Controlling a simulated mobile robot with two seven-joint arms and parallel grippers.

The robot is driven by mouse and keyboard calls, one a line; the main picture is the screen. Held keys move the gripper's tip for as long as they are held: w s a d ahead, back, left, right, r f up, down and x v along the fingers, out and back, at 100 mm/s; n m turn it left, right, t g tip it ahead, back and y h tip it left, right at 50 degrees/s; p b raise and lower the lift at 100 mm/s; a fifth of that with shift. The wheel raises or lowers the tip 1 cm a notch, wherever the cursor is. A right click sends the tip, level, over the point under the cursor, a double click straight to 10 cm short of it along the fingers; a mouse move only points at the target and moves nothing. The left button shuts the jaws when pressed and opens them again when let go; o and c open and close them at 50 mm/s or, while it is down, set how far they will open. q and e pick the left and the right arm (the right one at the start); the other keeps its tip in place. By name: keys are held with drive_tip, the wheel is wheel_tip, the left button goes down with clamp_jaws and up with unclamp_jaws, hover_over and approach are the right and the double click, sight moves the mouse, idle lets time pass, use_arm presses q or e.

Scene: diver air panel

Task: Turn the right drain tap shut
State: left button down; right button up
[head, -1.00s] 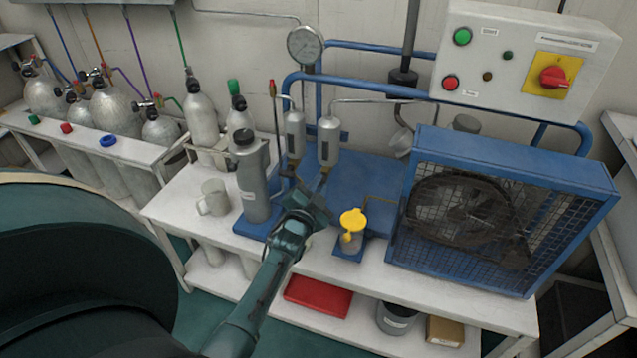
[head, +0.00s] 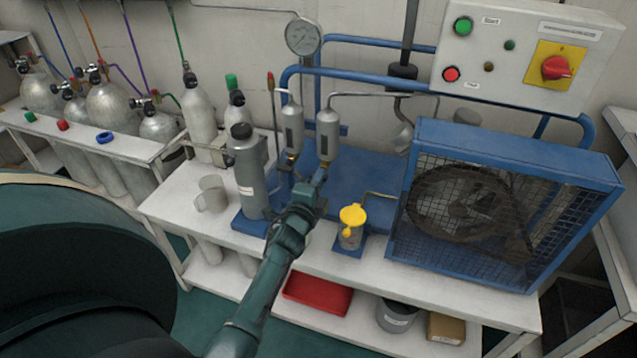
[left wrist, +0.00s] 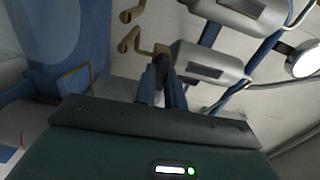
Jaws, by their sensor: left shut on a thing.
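Two silver cylinders with drain taps under them hang from the blue pipe frame. The right cylinder (head: 328,135) also shows in the left wrist view (left wrist: 208,63). The right drain tap (left wrist: 162,52) is a brass fitting with a dark handle at that cylinder's lower end. My left gripper (head: 320,178) reaches it from below and in front. In the left wrist view its fingers (left wrist: 162,82) are shut on the tap's handle, which they partly hide. The left cylinder (head: 292,130) stands beside it, clear of the fingers. My right gripper is not in view.
A grey bottle (head: 250,175) and a mug (head: 211,195) stand left of my forearm. A yellow-capped jar (head: 351,232) stands close on its right. The blue fan cage (head: 405,225) is farther right. A pressure gauge (head: 303,37) is above the cylinders.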

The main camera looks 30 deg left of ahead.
use_arm(q)
drive_tip(key=shift+m, duration=0.3)
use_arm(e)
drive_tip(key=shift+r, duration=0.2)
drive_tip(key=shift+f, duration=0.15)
use_arm(q)
drive_tip(key=c, duration=1.5)
unclamp_jaws()
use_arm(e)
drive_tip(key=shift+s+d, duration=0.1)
